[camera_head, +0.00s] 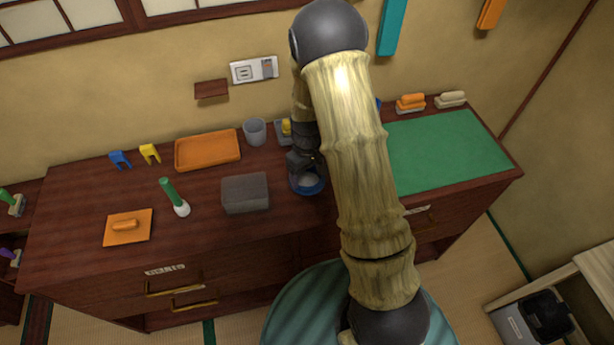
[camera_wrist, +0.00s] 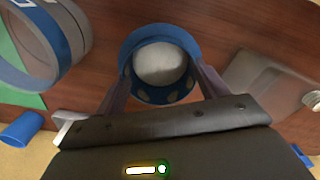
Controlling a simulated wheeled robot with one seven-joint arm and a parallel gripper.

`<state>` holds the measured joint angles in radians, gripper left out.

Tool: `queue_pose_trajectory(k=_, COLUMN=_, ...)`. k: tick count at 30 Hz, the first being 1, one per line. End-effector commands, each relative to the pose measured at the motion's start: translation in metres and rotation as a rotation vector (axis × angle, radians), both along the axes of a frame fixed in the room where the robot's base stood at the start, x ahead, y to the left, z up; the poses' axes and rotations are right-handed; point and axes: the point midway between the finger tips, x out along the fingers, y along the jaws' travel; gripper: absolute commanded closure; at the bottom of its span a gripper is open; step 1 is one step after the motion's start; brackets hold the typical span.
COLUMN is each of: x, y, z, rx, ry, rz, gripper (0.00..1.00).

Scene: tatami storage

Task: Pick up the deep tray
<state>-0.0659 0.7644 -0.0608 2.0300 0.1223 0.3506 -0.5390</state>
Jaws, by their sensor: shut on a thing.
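My gripper (camera_head: 306,165) points down over the wooden counter. It is shut on a blue round container (camera_head: 309,188) with a pale, rounded inside. In the wrist view its blue rim (camera_wrist: 130,52) sits between the two fingers; I cannot tell whether it is off the counter. An orange rectangular tray (camera_head: 207,151) with a raised rim lies at the back of the counter, left of and apart from my gripper. It looks empty, and its depth is hard to judge.
The green mat (camera_head: 447,150) is clear.

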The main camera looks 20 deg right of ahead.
Motion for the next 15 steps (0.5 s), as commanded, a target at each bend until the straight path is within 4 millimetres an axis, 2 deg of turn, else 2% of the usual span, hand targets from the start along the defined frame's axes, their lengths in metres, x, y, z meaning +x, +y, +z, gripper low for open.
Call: queue_pose_trajectory(k=15, x=0.001, y=0.000, z=0.051, rx=0.000, ry=-0.002, rz=0.000, gripper=0.51)
